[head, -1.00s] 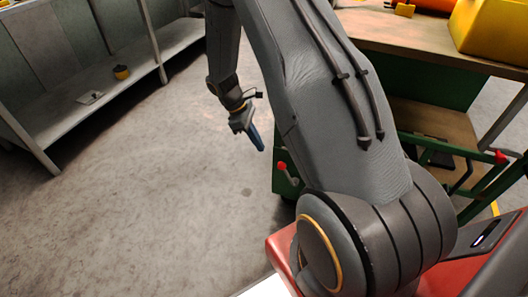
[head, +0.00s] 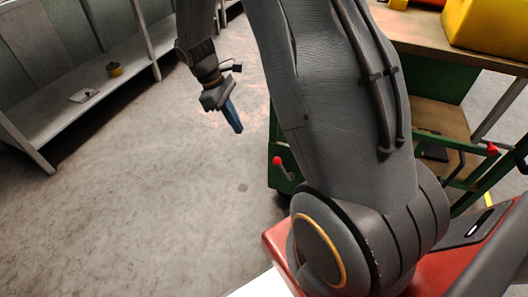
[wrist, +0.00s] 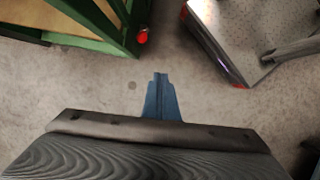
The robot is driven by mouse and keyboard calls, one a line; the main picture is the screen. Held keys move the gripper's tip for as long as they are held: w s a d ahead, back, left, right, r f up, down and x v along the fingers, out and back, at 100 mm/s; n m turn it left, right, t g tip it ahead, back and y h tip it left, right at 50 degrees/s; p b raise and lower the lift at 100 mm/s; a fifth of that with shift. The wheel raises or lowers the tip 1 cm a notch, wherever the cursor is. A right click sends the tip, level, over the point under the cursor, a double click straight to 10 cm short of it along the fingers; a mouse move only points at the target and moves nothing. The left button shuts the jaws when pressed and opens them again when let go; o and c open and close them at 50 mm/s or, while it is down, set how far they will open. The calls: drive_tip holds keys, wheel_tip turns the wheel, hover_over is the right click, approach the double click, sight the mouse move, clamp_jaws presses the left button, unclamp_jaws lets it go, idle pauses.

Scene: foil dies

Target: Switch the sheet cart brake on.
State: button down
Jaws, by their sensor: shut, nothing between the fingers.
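A green cart (head: 283,180) stands right of centre in the head view, partly hidden behind my arm. A short lever with a red knob (head: 278,161) is on its near left side, the knob tilted up and left. In the wrist view the red knob (wrist: 142,37) shows at the cart's corner, ahead and left of the fingers. A second red knob (head: 491,149) is on the green frame at the right. No label shows which is the brake. My gripper (head: 239,130) is shut and empty, above bare floor, left of the first knob and apart from it.
A grey shelf (head: 130,62) along the left wall bears a small yellow-and-black object (head: 114,69). A yellow bin (head: 490,28) sits on the wooden bench top (head: 425,35) at upper right. The concrete floor (head: 150,170) left of the cart is clear.

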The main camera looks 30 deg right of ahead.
drive_tip(key=s+a+r+m+t+y, duration=0.2)
drive_tip(key=s+a+r+m, duration=0.1)
drive_tip(key=s+a+r, duration=0.9)
drive_tip(key=s+a+r+m+y, duration=0.1)
drive_tip(key=s+a+r, duration=0.4)
drive_tip(key=s, duration=0.5)
drive_tip(key=shift+s+a+r+m+t+y, duration=0.15)
drive_tip(key=shift+s+r+m+t+y, duration=0.2)
drive_tip(key=shift+r+m, duration=0.25)
